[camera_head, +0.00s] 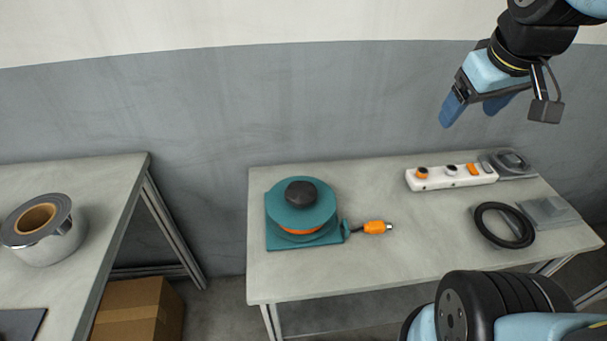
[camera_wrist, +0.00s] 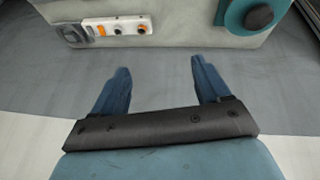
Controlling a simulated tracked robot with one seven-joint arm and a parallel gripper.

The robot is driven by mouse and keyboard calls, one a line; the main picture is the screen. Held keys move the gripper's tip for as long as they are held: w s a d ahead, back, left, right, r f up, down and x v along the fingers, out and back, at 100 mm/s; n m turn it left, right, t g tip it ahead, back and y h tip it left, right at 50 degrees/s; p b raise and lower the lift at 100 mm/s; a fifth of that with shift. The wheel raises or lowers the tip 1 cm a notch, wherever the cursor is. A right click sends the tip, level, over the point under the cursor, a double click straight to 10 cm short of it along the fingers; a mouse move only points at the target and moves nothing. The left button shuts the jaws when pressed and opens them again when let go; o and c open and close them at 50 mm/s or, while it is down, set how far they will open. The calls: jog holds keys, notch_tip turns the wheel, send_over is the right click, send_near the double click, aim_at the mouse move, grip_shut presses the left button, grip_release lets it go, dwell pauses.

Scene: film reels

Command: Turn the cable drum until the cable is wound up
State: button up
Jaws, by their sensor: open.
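The cable drum (camera_head: 301,213) is a teal reel with a dark knob (camera_head: 300,193) on top. It stands on a teal base plate near the left end of the table. A little orange shows under its upper disc. A short cable end with an orange plug (camera_head: 375,227) sticks out to its right. My gripper (camera_head: 470,108) is raised at the upper right, well away from the drum, with blue fingers apart and nothing between them. In the wrist view, the fingers (camera_wrist: 160,78) are spread, and the drum (camera_wrist: 235,15) with its knob (camera_wrist: 258,17) is partly cut off at the upper right.
A white power strip (camera_head: 450,178) lies at the table's back right, also in the wrist view (camera_wrist: 118,30). A black cable ring (camera_head: 502,225) and grey packets (camera_head: 547,211) lie at right. A left table holds a tape-like roll (camera_head: 42,228); a cardboard box (camera_head: 135,310) stands below. The table middle is clear.

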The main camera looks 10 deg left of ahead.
jog(key=o, duration=0.4)
jog(key=w+a+f+n, duration=0.1)
jog(key=a+n, duration=0.1)
jog(key=w+a+f+n+g, duration=0.1)
jog(key=w+a+n, duration=0.1)
jog(key=n, duration=0.1)
jog(key=w+a+f+n, duration=0.1)
jog(key=w+a+n, duration=0.1)
jog(key=n, duration=0.1)
jog(key=shift+a, duration=0.1)
jog(key=n+g, duration=0.4)
jog(key=n, duration=1.9)
send_over(301, 191)
notch_tip(301, 191, down, 14)
notch_tip(301, 191, down, 13)
jog(key=shift+w, duration=0.1)
jog(key=c, duration=1.3)
